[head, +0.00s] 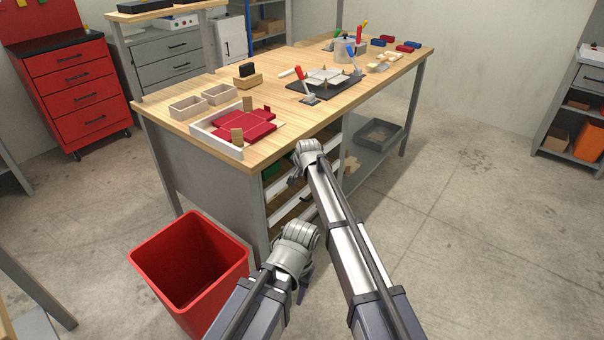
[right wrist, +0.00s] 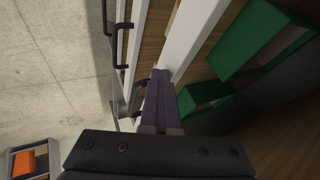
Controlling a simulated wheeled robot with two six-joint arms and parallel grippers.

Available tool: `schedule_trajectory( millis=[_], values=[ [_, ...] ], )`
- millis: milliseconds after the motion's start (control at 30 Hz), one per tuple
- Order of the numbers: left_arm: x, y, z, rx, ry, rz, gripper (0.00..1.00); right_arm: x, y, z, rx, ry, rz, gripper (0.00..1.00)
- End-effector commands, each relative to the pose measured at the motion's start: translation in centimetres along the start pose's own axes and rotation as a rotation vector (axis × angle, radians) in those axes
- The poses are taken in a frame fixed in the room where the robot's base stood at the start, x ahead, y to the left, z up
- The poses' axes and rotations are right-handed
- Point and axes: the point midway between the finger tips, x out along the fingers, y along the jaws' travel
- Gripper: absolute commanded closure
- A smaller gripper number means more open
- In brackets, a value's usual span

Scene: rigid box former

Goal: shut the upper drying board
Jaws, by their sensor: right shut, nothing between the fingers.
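The upper drying board (right wrist: 196,38) shows in the right wrist view as a white front rail with a wooden surface behind it, bearing green open boxes (right wrist: 245,42). In the head view its white front (head: 277,186) is under the bench top, partly hidden by my arm. My right gripper (right wrist: 160,92) is shut and empty, its fingertips at the rail's near end; whether they touch it I cannot tell. My left gripper (head: 304,284) hangs low in front of the bench, apart from the boards, its fingers mostly hidden by the arm.
Lower boards with white fronts and black handles (right wrist: 122,27) lie below the upper one. A red bin (head: 190,262) stands on the floor left of my arms. The wooden bench top (head: 215,75) carries trays, red box parts and tools.

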Motion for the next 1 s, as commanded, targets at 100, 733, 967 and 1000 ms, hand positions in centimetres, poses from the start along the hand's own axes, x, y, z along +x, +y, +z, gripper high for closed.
schedule_trajectory(
  millis=[100,733,967,1000],
  values=[
    [0.0,0.0,0.0,0.000,0.000,0.000,0.55,0.2,-0.6,-0.1,0.000,0.003,-0.010,1.00],
    [-0.1,0.0,0.0,0.000,0.000,0.000,0.55,-1.1,1.6,0.1,0.002,0.002,-0.008,1.00],
    [-2.5,-0.2,0.1,0.000,0.000,0.000,0.55,-4.8,3.0,-0.1,0.000,0.000,-0.004,1.00],
    [-3.2,-0.3,0.2,0.000,0.000,0.000,0.55,-5.6,3.0,-0.1,0.000,0.000,-0.004,1.00]
  ],
)
